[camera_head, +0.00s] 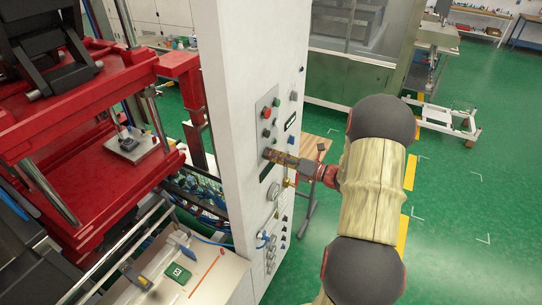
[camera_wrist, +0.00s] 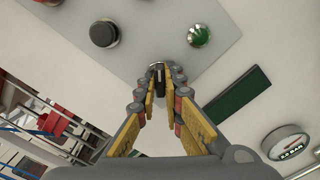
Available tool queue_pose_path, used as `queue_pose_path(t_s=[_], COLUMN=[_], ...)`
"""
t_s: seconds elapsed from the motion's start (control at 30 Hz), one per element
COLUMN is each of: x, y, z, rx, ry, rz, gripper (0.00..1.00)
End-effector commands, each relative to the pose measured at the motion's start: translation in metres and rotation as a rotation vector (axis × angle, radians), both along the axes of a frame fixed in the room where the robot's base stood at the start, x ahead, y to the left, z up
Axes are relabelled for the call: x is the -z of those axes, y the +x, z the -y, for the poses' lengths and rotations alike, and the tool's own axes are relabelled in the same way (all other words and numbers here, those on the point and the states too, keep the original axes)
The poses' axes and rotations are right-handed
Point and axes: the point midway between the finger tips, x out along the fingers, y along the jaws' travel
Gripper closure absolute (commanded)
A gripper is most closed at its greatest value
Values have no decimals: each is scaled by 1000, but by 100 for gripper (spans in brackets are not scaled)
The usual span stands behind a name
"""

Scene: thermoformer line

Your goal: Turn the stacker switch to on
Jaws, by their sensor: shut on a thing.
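The stacker switch (camera_wrist: 158,76) is a small black rotary knob with a light metal collar on a grey panel plate (camera_wrist: 150,45). In the wrist view my gripper (camera_wrist: 160,84) has its yellow-padded fingers closed around the knob, one on each side. In the head view my gripper (camera_head: 268,154) reaches from the right to the control face of the white cabinet (camera_head: 231,70), and its fingers cover the switch. The knob looks roughly in line with the fingers; its on and off marks cannot be read.
Near the switch are a black button (camera_wrist: 103,33), a green button (camera_wrist: 199,36), a dark green rectangle (camera_wrist: 235,102) and a pressure gauge (camera_wrist: 287,143). A red button (camera_head: 267,112) sits higher on the panel. Red press machinery (camera_head: 85,130) stands at left; green floor (camera_head: 470,190) is open at right.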

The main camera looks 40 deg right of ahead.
Motion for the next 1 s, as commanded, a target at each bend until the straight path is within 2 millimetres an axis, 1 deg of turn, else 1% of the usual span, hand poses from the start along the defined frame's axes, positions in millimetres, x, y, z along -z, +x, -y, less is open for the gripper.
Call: queue_pose_path(t_s=[0.1, 0.2, 0.53, 0.8, 1.0], x=[0, 0, 0, 0, 0], y=[0, 0, 0, 0, 0], z=[0, 0, 0, 0, 0], rx=[0, 1, 1, 1, 1], ry=[103, 165, 190, 386, 410], rz=[-42, -67, -78, -159, -169], gripper=[100, 100, 100, 100, 100])
